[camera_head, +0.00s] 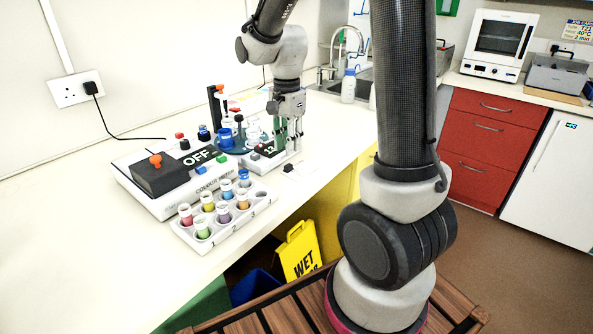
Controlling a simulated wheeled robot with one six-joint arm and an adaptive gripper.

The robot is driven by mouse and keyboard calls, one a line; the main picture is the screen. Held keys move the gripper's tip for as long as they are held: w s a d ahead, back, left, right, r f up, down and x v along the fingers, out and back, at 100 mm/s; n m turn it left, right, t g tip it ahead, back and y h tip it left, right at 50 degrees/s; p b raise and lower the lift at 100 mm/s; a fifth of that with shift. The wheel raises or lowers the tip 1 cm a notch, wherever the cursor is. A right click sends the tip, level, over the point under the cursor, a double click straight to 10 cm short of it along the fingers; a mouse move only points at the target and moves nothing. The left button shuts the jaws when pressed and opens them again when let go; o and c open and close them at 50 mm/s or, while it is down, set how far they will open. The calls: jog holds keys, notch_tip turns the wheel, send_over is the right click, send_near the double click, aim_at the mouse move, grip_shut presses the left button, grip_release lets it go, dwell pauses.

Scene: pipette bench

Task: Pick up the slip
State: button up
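I cannot pick out the slip with certainty. Pale sheets of paper (252,101) lie on the bench behind my gripper, partly hidden by the arm and bottles. My gripper (289,146) points down over the right end of the instrument cluster, beside a small dark display (266,150). Its fingers are small and overlap the equipment behind, so I cannot tell whether they are open or shut, or whether they hold anything.
A device marked OFF (163,176) and a white rack (223,222) of coloured vials stand left of my gripper. A blue-capped bottle (348,87) stands near the sink. A yellow wet-floor sign (299,250) is below the bench. The bench's front left is clear.

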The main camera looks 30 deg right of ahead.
aim_at(288, 165)
notch_tip(288, 165, down, 7)
jog(key=shift+w+r, duration=0.15)
jog(key=shift+r, duration=0.05)
jog(key=c, duration=0.5)
